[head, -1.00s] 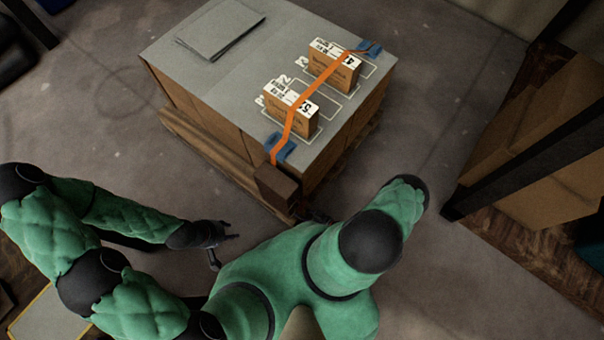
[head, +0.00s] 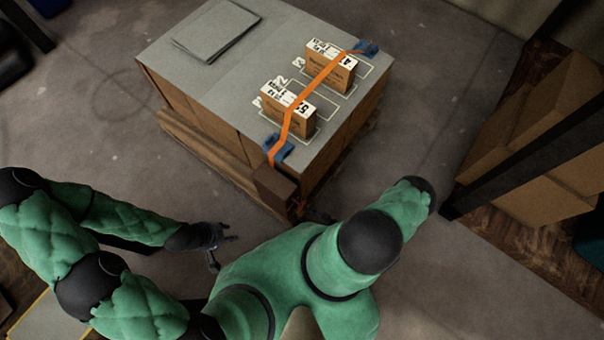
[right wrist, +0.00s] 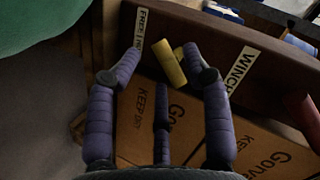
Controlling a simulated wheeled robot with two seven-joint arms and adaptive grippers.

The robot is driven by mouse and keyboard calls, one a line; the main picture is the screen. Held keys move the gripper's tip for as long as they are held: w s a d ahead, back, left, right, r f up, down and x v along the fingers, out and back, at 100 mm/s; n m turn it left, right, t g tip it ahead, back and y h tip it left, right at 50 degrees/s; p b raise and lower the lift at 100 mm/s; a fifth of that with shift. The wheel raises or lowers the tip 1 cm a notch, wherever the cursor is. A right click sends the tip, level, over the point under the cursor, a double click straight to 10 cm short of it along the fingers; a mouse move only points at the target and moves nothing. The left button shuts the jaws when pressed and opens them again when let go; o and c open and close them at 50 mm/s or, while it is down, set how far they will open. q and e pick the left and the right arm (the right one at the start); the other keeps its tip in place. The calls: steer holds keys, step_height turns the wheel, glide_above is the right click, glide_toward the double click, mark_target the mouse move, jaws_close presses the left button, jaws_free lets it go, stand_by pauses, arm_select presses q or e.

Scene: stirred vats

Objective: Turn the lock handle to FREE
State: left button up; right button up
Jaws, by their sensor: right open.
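The yellow lock handle (right wrist: 169,63) shows in the right wrist view on the brown winch box (right wrist: 200,30). It stands between a label reading FREE (right wrist: 141,32), partly covered by a finger, and a WINCH label (right wrist: 241,69). My right gripper (right wrist: 160,62) is open around the handle, with its right fingertip close to it; I cannot tell whether they touch. In the head view the winch box (head: 275,187) sits at the near corner of the load, and my right arm mostly hides the right gripper and the handle. My left gripper (head: 222,247) is open and empty over the floor.
An orange strap (head: 312,95) runs from the winch box over two small cartons (head: 288,109) (head: 331,67) on the palletised load (head: 222,75). Grey sheets (head: 217,31) lie on top. A dark post (head: 520,155) and brown cartons stand at the right.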

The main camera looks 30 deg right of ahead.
steer(key=shift+v, duration=2.3)
steer(key=shift+r, duration=0.1)
